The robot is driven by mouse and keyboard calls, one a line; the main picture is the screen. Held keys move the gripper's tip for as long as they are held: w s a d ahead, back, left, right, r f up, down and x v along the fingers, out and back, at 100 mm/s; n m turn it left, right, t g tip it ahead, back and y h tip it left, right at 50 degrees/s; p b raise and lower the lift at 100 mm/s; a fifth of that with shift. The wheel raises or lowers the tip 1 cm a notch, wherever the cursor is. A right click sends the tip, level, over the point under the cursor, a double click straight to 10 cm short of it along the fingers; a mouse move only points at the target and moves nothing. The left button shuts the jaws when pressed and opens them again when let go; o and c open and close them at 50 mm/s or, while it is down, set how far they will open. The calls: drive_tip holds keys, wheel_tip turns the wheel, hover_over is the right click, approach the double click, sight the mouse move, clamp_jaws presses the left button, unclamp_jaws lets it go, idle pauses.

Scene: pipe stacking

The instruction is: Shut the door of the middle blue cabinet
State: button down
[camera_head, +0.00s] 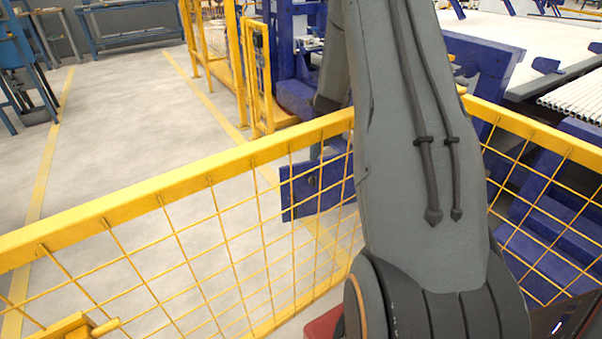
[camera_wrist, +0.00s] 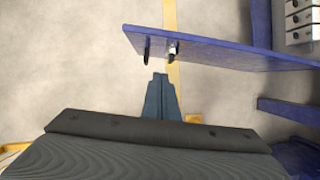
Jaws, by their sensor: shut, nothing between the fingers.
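The blue door (camera_wrist: 225,50) stands open in the wrist view, seen nearly edge-on from above. It reaches left from the blue cabinet (camera_wrist: 262,22) at the right edge. A small handle (camera_wrist: 172,52) and a dark fitting sit near its free end. My gripper (camera_wrist: 160,77) is shut and empty, its dark fingers just below that free end in the picture; I cannot tell whether they touch it. In the head view a blue panel (camera_head: 308,188), probably this door, shows through the yellow mesh.
A yellow mesh fence (camera_head: 110,203) crosses the head view in front of the panel. A yellow gate frame (camera_head: 258,75) stands beyond. Grey boxes (camera_wrist: 299,20) sit inside the cabinet. The concrete floor (camera_head: 120,120) at left is clear. White pipes (camera_head: 575,98) lie at the right.

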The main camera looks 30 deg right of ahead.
drive_tip(key=w+d+f+b, duration=0.1)
drive_tip(key=w+f+b, duration=0.2)
drive_tip(key=w+f, duration=0.5)
wheel_tip(320, 180, down, 2)
drive_tip(key=shift+w+f+b, duration=0.15)
drive_tip(key=shift+b, duration=0.2)
idle(0.3)
